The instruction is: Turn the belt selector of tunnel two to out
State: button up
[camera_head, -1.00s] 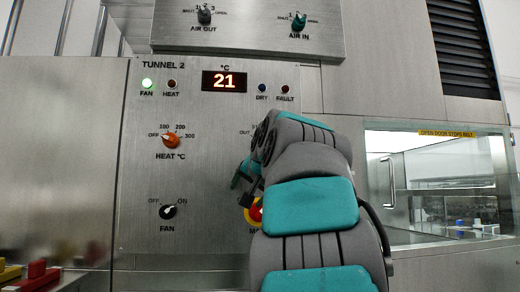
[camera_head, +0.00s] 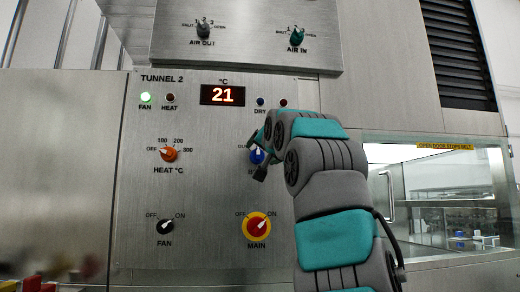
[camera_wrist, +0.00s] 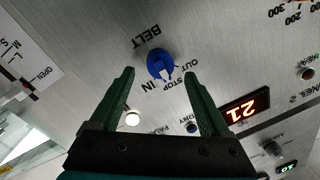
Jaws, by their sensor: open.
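The belt selector is a blue knob (camera_head: 257,155) on the Tunnel 2 panel (camera_head: 195,190), partly hidden by my arm in the head view. In the wrist view the blue knob (camera_wrist: 159,64) sits under the word BELT, with OUT, STOP and IN around it. Its pale pointer seems to be near STOP. My gripper (camera_wrist: 160,73) is open, its two green fingers appearing on either side of the knob in the picture. They look apart from it; the exact distance cannot be told. In the head view my gripper (camera_head: 258,166) is close to the panel.
Below is the red MAIN switch (camera_head: 257,226) on a yellow plate. The HEAT knob (camera_head: 168,153) and FAN knob (camera_head: 165,227) are to the left. A temperature display (camera_head: 222,95) reads 21 above. A glass door (camera_head: 430,195) is to the right.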

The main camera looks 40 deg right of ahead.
aim_at(260, 155)
jog(key=shift+p+x, duration=0.55)
jog(key=shift+x, duration=0.95)
jog(key=shift+c, duration=0.2)
grip_shut()
